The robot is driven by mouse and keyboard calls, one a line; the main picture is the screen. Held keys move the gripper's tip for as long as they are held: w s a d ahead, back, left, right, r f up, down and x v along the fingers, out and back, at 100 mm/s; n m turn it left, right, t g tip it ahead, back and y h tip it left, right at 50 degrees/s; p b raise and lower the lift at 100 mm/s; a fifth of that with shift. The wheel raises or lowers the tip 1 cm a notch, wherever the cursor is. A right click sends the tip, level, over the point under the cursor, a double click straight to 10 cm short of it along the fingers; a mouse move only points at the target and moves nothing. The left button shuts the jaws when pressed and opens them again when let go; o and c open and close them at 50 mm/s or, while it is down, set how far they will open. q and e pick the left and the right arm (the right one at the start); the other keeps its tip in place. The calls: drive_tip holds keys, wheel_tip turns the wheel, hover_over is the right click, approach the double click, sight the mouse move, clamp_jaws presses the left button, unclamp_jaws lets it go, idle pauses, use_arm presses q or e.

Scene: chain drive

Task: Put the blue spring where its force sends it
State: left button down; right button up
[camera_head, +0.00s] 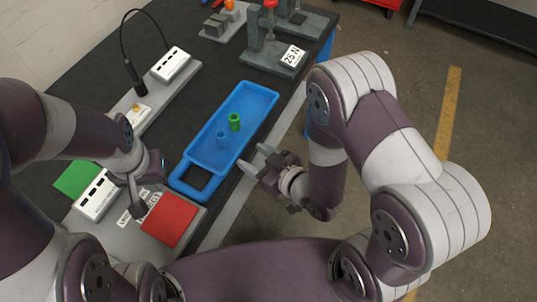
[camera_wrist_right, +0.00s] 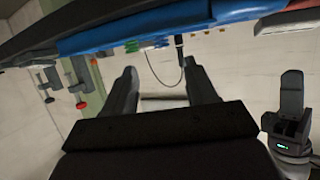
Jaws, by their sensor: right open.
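The blue spring (camera_head: 222,138) stands in the blue tray (camera_head: 180,184), beside a green spring (camera_head: 234,121). My right gripper (camera_head: 255,160) is off the tray's right side, open and empty; its two spread fingers also show in the right wrist view (camera_wrist_right: 165,85). My left gripper (camera_head: 138,205) hangs over the grey board between the green pad (camera_head: 76,178) and the red pad (camera_head: 170,219). Its fingers are partly hidden, so its opening is unclear. A label by the pads is partly covered by that gripper.
A grey press with a red knob (camera_head: 270,4) and a "25 N" sign (camera_head: 292,56) stands at the back right. White boxes (camera_head: 171,65) (camera_head: 96,197) and a cabled probe (camera_head: 134,78) are on the left. Black table surface is clear left of the tray's far end.

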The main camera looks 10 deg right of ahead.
drive_tip(key=w+d+r+m+g+h, duration=0.25)
drive_tip(key=d+m+g+h, duration=0.35)
drive_tip(key=d, duration=0.5)
drive_tip(key=s+d+r+m+g+h, duration=0.1)
drive_tip(key=s+d+r+g+h, duration=0.1)
drive_tip(key=s, duration=0.6)
wheel_tip(320, 180, up, 2)
drive_tip(key=shift+s+d+r+g, duration=0.1)
drive_tip(key=shift+s+d+g, duration=0.25)
drive_tip(key=shift+d+g, duration=0.5)
